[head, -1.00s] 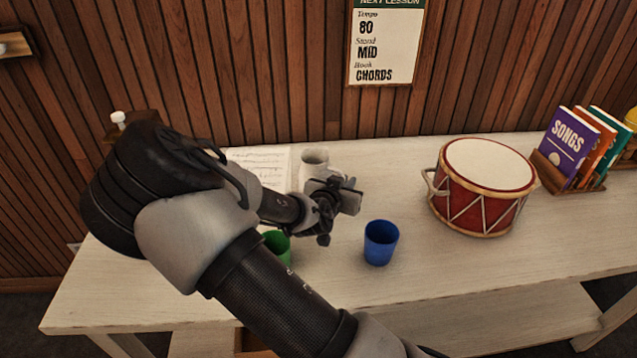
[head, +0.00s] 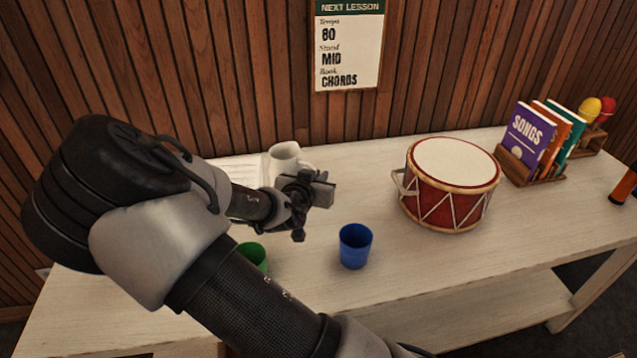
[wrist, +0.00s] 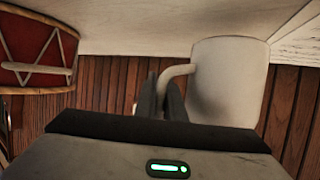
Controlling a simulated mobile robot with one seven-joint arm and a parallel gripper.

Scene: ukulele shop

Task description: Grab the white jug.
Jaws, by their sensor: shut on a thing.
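The white jug (head: 285,157) is at the back of the table in the head view, partly hidden behind my gripper (head: 308,187). In the wrist view the jug (wrist: 229,80) is right of centre, with its handle (wrist: 177,72) towards the left. The fingers of my gripper (wrist: 167,93) are closed together at the handle, and the jug body is beside them. The jug looks upright. Its base is hidden in the head view, so a gap beneath it is hard to judge.
A blue cup (head: 355,246) stands in front of my gripper, and a green cup (head: 252,256) is partly behind my arm. A red drum (head: 450,186) is to the right, then a book rack (head: 531,170). Sheet music (head: 236,168) lies behind. Bare table lies around the blue cup.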

